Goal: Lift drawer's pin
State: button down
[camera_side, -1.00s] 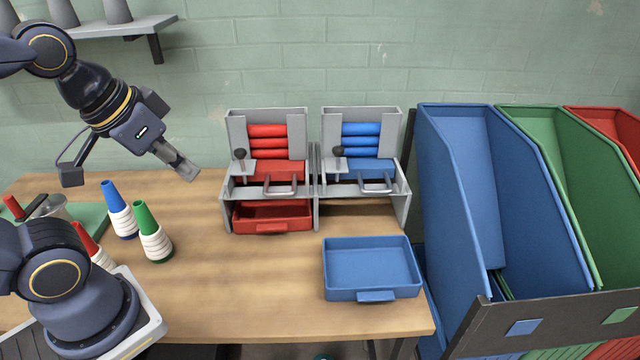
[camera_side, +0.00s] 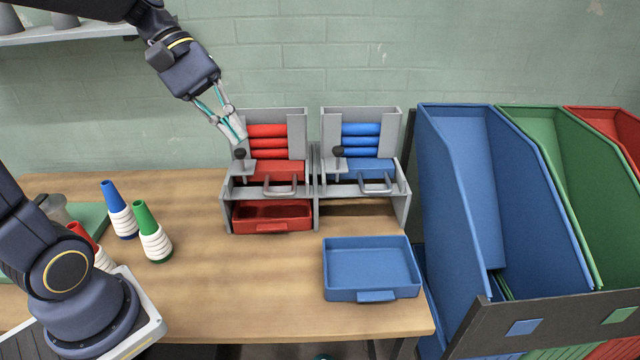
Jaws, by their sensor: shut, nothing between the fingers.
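The red drawer (camera_side: 271,216) sits in the lower opening of the left grey dispenser (camera_side: 297,136). A black-knobbed pin (camera_side: 240,154) stands upright on a small grey ledge at the left of that dispenser. A second black-knobbed pin (camera_side: 338,152) stands at the left of the right dispenser (camera_side: 392,135). The blue drawer (camera_side: 372,268) lies out on the table in front, empty. My gripper (camera_side: 240,138) is shut and empty, pointing down and right, just above the left pin's knob. I cannot tell whether it touches the knob.
Several red rolls (camera_side: 268,143) and blue rolls (camera_side: 361,142) are stacked in the dispensers. Yarn cones (camera_side: 152,232) stand at the table's left. Tall blue (camera_side: 470,190) and green bins (camera_side: 560,180) stand at the right. The table (camera_side: 215,290) is clear front left of the dispensers.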

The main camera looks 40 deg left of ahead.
jog(key=w+a+f+n+t+h, duration=0.1)
jog(key=w+a+f+n+h, duration=0.1)
jog(key=w+a+n, duration=0.3)
jog(key=n+t+h, duration=0.1)
jog(key=n+t, duration=0.4)
jog(key=n, duration=0.2)
send_over(230, 172)
jog(key=s, duration=0.2)
notch_tip(230, 172, down, 8)
jog(key=f, duration=0.1)
jog(key=s+a+f+n+t, duration=0.2)
jog(key=s+a+f+n, duration=0.1)
jog(key=a+f, duration=0.3)
jog(key=shift+s+a+f+n+y, duration=0.15)
jog(key=shift+s+a+n+y, duration=0.2)
jog(key=shift+s, duration=0.55)
jog(key=x, duration=1)
